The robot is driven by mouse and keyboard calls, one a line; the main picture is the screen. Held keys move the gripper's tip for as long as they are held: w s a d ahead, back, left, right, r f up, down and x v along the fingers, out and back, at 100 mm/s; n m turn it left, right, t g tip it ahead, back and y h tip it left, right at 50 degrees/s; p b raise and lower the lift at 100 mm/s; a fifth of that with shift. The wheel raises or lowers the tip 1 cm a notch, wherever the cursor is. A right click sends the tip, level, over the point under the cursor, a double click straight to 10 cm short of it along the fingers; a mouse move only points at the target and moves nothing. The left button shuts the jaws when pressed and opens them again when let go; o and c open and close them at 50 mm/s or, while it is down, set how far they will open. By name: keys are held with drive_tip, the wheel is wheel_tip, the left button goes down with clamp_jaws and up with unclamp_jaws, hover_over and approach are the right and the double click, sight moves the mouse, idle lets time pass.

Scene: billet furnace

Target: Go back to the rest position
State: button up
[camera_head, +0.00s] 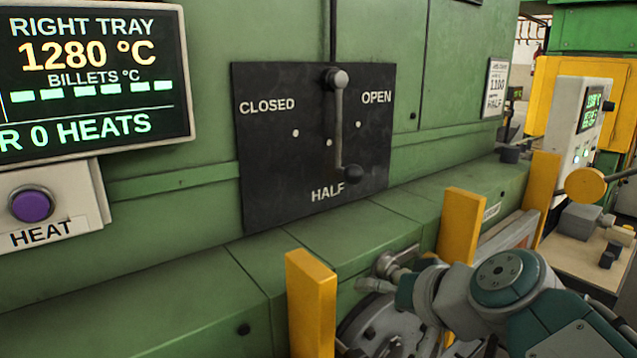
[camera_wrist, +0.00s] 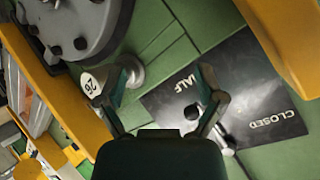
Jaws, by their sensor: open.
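My gripper (camera_wrist: 165,85) is open and empty in the wrist view, its two fingers spread apart. A black lever plate (camera_head: 270,150) marked CLOSED, OPEN and HALF is on the green furnace wall. Its lever (camera_head: 339,125) hangs down, with the dark knob near HALF. The plate also shows upside down in the wrist view (camera_wrist: 240,85), where my right finger partly covers the lever. In the head view my arm is at the lower right, below and right of the plate; the fingers cannot be made out clearly there.
Yellow posts (camera_head: 311,300) (camera_head: 460,225) stand along the green ledge (camera_head: 340,232). A grey round flange (camera_wrist: 85,20) is near my gripper. A screen (camera_head: 90,75) reading 1280 °C and a purple HEAT button (camera_head: 31,205) are at left. A side bench (camera_head: 575,255) stands at right.

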drive_tip(key=s+d+f+n+g+h, duration=0.2)
drive_tip(key=s+d+f+g+h, duration=0.2)
drive_tip(key=s+f, duration=0.7)
wheel_tip(320, 180, down, 2)
drive_tip(key=shift+s+d+h, duration=0.4)
drive_tip(key=shift+d+h, duration=0.5)
idle(0.4)
